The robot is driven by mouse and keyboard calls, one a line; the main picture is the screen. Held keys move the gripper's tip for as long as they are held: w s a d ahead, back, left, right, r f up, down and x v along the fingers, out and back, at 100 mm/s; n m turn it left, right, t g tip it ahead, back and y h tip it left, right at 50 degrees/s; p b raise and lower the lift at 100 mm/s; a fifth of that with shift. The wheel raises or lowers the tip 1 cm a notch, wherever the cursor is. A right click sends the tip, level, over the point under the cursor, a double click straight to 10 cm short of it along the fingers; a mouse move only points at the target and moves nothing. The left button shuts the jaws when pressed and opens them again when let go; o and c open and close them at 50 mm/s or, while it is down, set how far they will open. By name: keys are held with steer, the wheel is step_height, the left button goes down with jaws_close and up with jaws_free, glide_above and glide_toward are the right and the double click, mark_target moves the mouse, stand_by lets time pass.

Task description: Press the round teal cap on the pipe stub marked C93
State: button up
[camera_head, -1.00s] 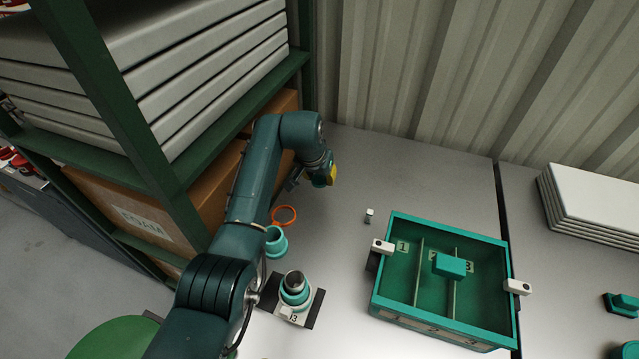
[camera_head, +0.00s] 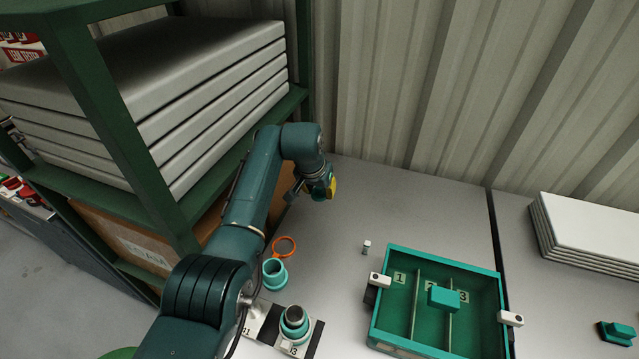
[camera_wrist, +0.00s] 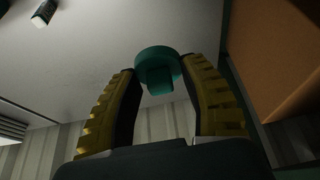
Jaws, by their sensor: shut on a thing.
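My gripper (camera_head: 325,189) is raised above the back left of the bench. In the wrist view its yellow ribbed fingers (camera_wrist: 160,76) are closed on a round teal cap (camera_wrist: 158,62) with a block-shaped grip. In the head view the cap is hard to make out against the fingers.
A teal cup-like piece (camera_head: 275,273) and an orange ring (camera_head: 285,246) lie behind the stub. A green compartment box (camera_head: 376,330) stands to the right, with a teal block inside. A green shelf post (camera_head: 120,115) stands close left of my arm. The bench's back middle is clear.

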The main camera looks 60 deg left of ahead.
steer(key=shift+s+d+r+p, duration=0.3)
steer(key=shift+d+r+p, duration=0.15)
steer(key=shift+p, duration=0.65)
steer(key=s+d+r+p, duration=0.1)
steer(key=s+d+p, duration=0.1)
steer(key=p, duration=0.4)
steer(key=s+d+r+p, duration=0.1)
steer(key=s+d+p, duration=0.2)
steer(key=d+p, duration=0.2)
steer(key=s+d+r+p, duration=0.1)
steer(key=s+d+p, duration=0.2)
steer(key=p, duration=0.4)
steer(key=shift+d, duration=0.75)
steer(key=s+d+r+p, duration=0.2)
steer(key=s+d+p, duration=0.7)
steer(key=d+p, duration=0.45)
steer(key=f+b, duration=0.4)
steer(key=shift+a+f, duration=0.2)
steer(key=shift+a, duration=0.05)
steer(key=shift+f+b, duration=0.6)
steer(key=shift+f, duration=0.15)
steer(key=shift+p, duration=0.6)
steer(key=shift+f, duration=0.6)
steer(key=shift+c, duration=0.2)
